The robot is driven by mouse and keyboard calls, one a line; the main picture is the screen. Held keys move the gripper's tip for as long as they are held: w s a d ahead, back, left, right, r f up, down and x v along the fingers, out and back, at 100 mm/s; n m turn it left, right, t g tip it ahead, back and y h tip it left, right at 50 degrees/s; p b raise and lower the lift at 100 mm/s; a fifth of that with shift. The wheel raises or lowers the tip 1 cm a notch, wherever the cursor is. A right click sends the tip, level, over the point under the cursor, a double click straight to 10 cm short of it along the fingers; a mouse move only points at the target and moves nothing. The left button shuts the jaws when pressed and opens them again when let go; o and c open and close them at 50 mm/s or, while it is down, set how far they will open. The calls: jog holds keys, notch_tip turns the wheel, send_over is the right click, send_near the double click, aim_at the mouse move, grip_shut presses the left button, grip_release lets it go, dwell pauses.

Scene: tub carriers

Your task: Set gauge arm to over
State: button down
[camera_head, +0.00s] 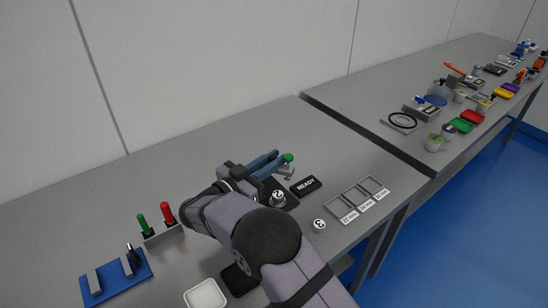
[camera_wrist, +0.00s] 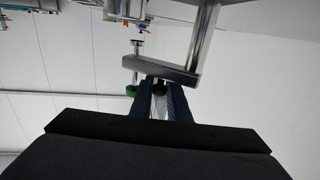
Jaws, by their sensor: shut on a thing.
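My gripper (camera_head: 272,164) has blue fingers, and they are closed together beside a green-tipped metal fixture (camera_head: 288,158) on the near table. In the wrist view the fingertips (camera_wrist: 160,88) close around a small dark round end, which appears to be part of the gauge arm. A grey metal bracket (camera_wrist: 165,70) stands just beyond them, with a green part (camera_wrist: 131,90) to its left. The gauge's markings and the arm's setting cannot be read. My arm and gripper hide part of the fixture.
A black READY plate (camera_head: 306,186) and a numbered metal weight (camera_head: 278,198) are close to my gripper. Green and red handles (camera_head: 167,212) stand left. The table's back is clear.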

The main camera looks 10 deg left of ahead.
jog(key=shift+s+a+m+g+h, duration=0.1)
jog(key=shift+s+m+g+h, duration=0.05)
jog(key=shift+m+g+h, duration=0.35)
jog(key=shift+s+a+m+g+h, duration=0.15)
jog(key=shift+m+g+h, duration=0.25)
jog(key=shift+h, duration=0.2)
jog(key=shift+d+r, duration=0.15)
jog(key=c, duration=1.7)
grip_release()
jog(key=shift+o, duration=0.2)
